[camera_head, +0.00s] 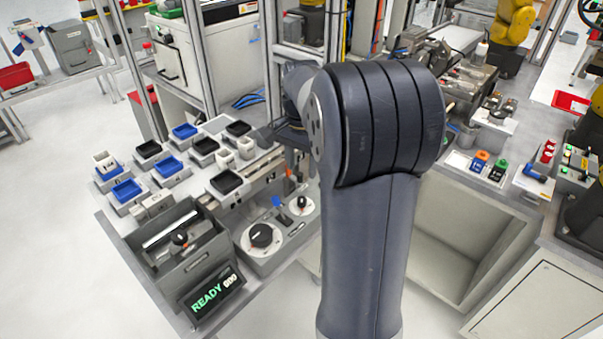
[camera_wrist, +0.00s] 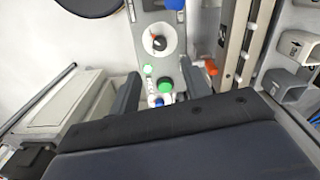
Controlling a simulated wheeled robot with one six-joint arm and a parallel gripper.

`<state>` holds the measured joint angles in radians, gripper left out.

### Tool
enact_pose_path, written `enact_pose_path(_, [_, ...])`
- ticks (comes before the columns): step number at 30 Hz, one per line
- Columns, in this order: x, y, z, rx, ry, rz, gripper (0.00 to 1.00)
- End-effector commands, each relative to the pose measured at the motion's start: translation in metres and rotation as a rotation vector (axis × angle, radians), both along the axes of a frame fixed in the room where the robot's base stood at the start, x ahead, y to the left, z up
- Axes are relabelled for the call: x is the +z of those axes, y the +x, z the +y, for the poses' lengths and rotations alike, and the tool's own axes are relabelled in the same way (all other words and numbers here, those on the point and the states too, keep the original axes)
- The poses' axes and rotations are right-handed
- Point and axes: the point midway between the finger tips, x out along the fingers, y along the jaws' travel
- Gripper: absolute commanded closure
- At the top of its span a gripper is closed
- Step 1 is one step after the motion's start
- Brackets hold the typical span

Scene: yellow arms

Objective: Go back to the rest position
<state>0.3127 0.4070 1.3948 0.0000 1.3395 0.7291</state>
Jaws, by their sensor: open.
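My gripper (camera_wrist: 162,88) is open in the wrist view. Its two dark fingers stand apart, and I see nothing held between them. Below it, the grey panel (camera_wrist: 146,15) carries a dial with a black and red knob (camera_wrist: 159,43). Small green and blue round parts (camera_wrist: 165,84) show between the fingers, lower in the view. In the head view my own arm stands in front of the bench, and its thick upper joint hides most of the gripper. The wrist hangs over the right part of the left bench.
The bench holds blue and black trays (camera_head: 169,166), a grey box (camera_head: 178,245), a READY display (camera_head: 207,297) and a panel with a large black knob (camera_head: 262,235). At right, another bench carries small coloured parts (camera_head: 498,171). Open floor (camera_head: 50,240) lies at left.

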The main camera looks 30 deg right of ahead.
Motion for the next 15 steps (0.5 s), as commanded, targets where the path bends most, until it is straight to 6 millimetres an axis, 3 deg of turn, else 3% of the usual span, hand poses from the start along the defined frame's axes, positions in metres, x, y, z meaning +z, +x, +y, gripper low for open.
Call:
enact_pose_path(10, [0.001,0.0,0.0,0.0,0.0,0.0,0.55])
enact_pose_path(15, [-0.012,0.0,0.0,0.0,0.001,0.003,0.55])
